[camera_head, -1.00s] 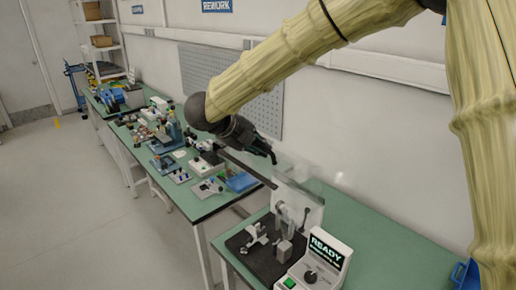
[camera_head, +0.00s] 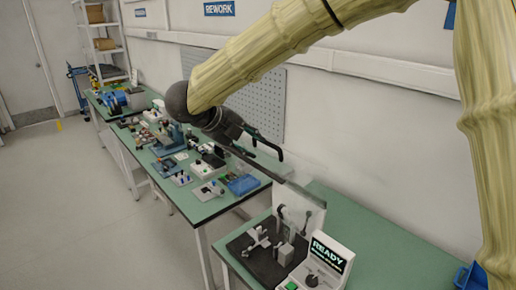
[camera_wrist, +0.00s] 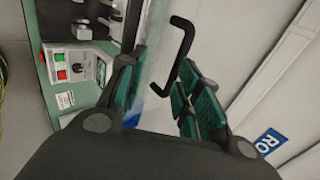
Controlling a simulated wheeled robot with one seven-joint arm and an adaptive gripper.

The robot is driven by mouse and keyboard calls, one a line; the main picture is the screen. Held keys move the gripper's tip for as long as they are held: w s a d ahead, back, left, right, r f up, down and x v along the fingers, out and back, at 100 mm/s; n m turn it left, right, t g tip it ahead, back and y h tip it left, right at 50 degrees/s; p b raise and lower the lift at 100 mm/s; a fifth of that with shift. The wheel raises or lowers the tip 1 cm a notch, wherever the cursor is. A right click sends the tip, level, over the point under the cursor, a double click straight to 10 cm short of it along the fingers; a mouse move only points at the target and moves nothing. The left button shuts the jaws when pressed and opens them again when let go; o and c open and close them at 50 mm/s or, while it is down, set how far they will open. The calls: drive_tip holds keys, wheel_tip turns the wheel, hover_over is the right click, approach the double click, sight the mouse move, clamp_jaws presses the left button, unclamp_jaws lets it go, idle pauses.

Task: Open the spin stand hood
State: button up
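The spin stand (camera_head: 265,262) is at the front of the near green bench, with a grey motor fixture on a dark base. A black bracket-shaped hood handle (camera_wrist: 186,45) shows in the wrist view just beyond and partly between my fingers. My gripper (camera_head: 266,148) is open, with its fingers apart and above the hood's upper-left end. It also shows in the wrist view (camera_wrist: 158,92). I cannot tell whether a finger touches the handle.
A control box (camera_head: 325,262) with a READY screen, knob and green button stands at the stand's right. The wall pegboard (camera_head: 258,100) is close behind my gripper.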

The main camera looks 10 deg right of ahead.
drive_tip(key=v, duration=0.6)
drive_tip(key=shift+a, duration=0.2)
drive_tip(key=shift+r, duration=0.15)
